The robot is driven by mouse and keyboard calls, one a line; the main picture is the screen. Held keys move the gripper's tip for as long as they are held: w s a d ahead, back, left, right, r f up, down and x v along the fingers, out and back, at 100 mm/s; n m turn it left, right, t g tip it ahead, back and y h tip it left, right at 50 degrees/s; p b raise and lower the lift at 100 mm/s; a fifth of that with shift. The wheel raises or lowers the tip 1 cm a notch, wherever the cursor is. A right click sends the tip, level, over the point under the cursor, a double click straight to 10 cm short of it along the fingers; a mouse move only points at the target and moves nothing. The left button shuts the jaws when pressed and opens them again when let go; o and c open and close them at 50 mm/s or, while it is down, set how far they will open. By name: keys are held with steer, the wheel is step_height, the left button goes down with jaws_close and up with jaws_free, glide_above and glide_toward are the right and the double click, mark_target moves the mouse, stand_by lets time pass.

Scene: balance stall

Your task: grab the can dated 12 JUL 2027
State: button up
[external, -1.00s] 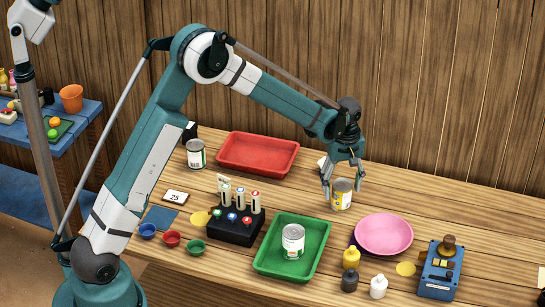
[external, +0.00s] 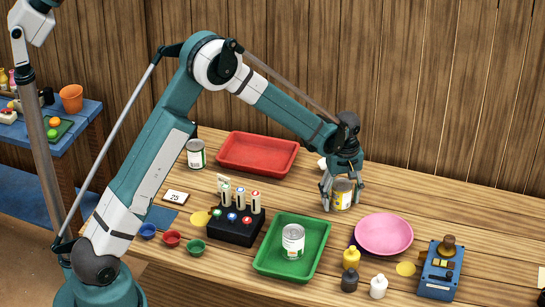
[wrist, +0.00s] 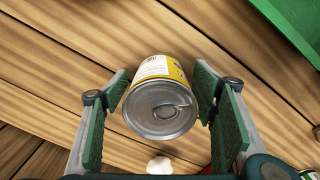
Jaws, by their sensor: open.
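A can with a yellow and white label (external: 343,195) stands on the wooden table, left of the pink plate. My gripper (external: 341,201) is open and lowered around it. In the wrist view the same can (wrist: 163,102) lies between the two green finger pads of my gripper (wrist: 161,115), with a gap on the right. A white can with some green (external: 293,241) stands in the green tray (external: 262,266). Another white can with some green (external: 196,153) stands at the back left. I cannot read a date on any can.
A red tray (external: 257,170) lies at the back. A pink plate (external: 384,234) is right of my gripper. A black rack (external: 235,231) with several markers, small bowls, bottles and a blue device (external: 439,271) stand toward the front.

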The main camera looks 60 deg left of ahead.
mark_target(342, 183)
stand_by(0.4)
steer(key=c, duration=1.1)
steer(key=shift+r, duration=0.1)
steer(key=shift+c, duration=0.2)
steer(key=shift+r+p, duration=0.5)
steer(key=shift+r, duration=4.45)
